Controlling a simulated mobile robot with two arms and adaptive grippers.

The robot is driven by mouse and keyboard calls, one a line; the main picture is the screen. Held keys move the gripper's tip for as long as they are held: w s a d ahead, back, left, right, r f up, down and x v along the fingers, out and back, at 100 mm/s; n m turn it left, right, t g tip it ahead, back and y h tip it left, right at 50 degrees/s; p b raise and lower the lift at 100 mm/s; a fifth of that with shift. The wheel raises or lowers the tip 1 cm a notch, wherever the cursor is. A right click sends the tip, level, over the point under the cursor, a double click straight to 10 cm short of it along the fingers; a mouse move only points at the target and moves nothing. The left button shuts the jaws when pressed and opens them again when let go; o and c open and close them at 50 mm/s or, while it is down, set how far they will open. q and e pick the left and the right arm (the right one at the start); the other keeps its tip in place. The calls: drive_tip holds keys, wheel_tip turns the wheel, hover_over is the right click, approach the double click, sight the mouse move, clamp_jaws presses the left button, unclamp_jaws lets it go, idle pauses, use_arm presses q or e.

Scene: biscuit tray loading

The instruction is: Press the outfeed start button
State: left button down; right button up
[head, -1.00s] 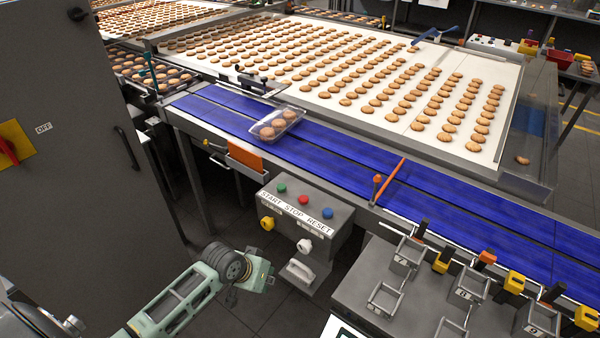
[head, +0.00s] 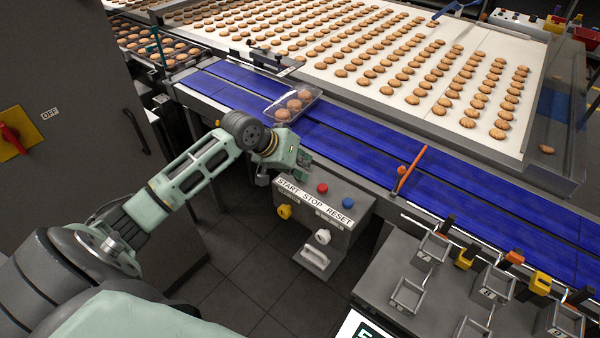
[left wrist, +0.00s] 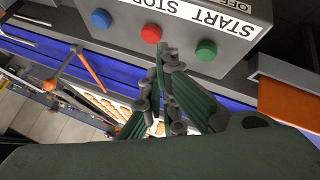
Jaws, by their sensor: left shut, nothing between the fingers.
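The grey control box (head: 303,214) stands at the front edge of the conveyor, with a START STOP RESET label. The red stop button (head: 322,188) and blue reset button (head: 347,202) show on its top. The green start button (left wrist: 206,50) is hidden behind my left gripper in the head view but clear in the left wrist view. My left gripper (head: 305,165) is shut and empty, over the START end of the box. In the left wrist view its fingertips (left wrist: 163,52) appear between the red and green buttons; I see no contact. My right gripper is not in view.
A clear tray of biscuits (head: 293,103) sits on the blue conveyor (head: 345,150) behind the gripper. An orange bar (head: 409,172) crosses the conveyor to the right. A grey cabinet (head: 75,130) stands at left. A bench with metal frames (head: 408,292) is at right.

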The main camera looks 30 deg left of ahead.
use_arm(q)
drive_tip(key=w+a+r+n+t, duration=0.1)
drive_tip(key=w+a+r+n, duration=0.1)
drive_tip(key=w+a+r, duration=0.2)
wheel_tip(320, 180, up, 2)
drive_tip(key=shift+w+a+r, duration=0.15)
drive_tip(key=shift+a+r, duration=0.05)
drive_tip(key=shift+a, duration=0.6)
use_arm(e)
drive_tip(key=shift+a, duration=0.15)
use_arm(q)
drive_tip(key=shift+f, duration=0.2)
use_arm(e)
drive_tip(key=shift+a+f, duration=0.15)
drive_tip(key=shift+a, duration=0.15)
use_arm(q)
wheel_tip(320, 180, down, 7)
drive_tip(key=b, duration=0.8)
drive_tip(key=shift+r, duration=0.1)
drive_tip(key=shift+f, duration=0.9)
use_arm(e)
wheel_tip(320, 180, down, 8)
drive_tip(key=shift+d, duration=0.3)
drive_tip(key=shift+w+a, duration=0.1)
